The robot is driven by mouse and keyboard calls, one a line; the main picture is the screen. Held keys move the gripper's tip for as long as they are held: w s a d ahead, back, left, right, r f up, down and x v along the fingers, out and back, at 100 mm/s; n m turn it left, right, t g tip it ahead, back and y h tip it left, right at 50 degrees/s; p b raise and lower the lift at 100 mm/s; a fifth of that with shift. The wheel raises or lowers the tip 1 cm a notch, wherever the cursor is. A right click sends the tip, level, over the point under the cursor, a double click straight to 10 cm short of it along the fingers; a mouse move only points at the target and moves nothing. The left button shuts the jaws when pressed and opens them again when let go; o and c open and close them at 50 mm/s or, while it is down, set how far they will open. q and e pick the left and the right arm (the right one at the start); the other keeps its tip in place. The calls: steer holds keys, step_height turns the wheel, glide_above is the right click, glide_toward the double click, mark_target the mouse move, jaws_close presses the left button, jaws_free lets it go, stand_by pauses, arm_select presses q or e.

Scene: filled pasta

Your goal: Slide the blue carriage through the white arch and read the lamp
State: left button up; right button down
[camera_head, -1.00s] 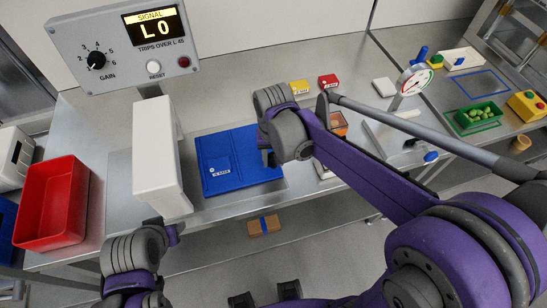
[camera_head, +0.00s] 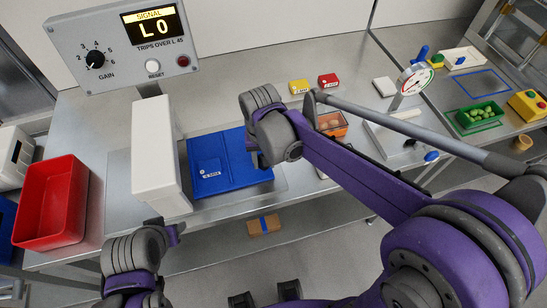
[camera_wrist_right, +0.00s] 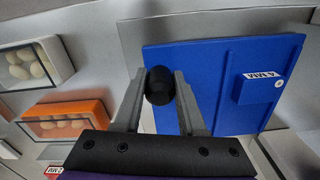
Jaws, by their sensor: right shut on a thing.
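The blue carriage (camera_head: 232,178) lies flat on a metal plate just right of the white arch (camera_head: 156,155). Its left edge is close to the arch; a small labelled blue block sits on it. My right gripper (camera_head: 256,158) is at its right edge. In the right wrist view, my right gripper (camera_wrist_right: 160,92) is shut on a black knob (camera_wrist_right: 160,85) at the edge of the carriage (camera_wrist_right: 225,85). The signal display (camera_head: 156,25) reads L 0, with a dark red lamp (camera_head: 183,61) below it. My left gripper (camera_head: 174,234) is low near the arch, its fingers mostly hidden.
A red bin (camera_head: 50,203) stands left of the arch. Yellow (camera_head: 298,87) and red (camera_head: 328,80) small boxes lie behind the carriage. An orange tray (camera_head: 332,123) and a dial gauge (camera_head: 415,78) are to the right. A brown box (camera_head: 264,225) lies below the bench edge.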

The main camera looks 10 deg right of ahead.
glide_above(225, 180)
steer(key=shift+b, duration=0.4)
steer(key=c, duration=0.5)
jaws_free()
step_height(225, 180, up, 11)
steer(key=shift+p, duration=0.3)
steer(key=shift+f, duration=0.1)
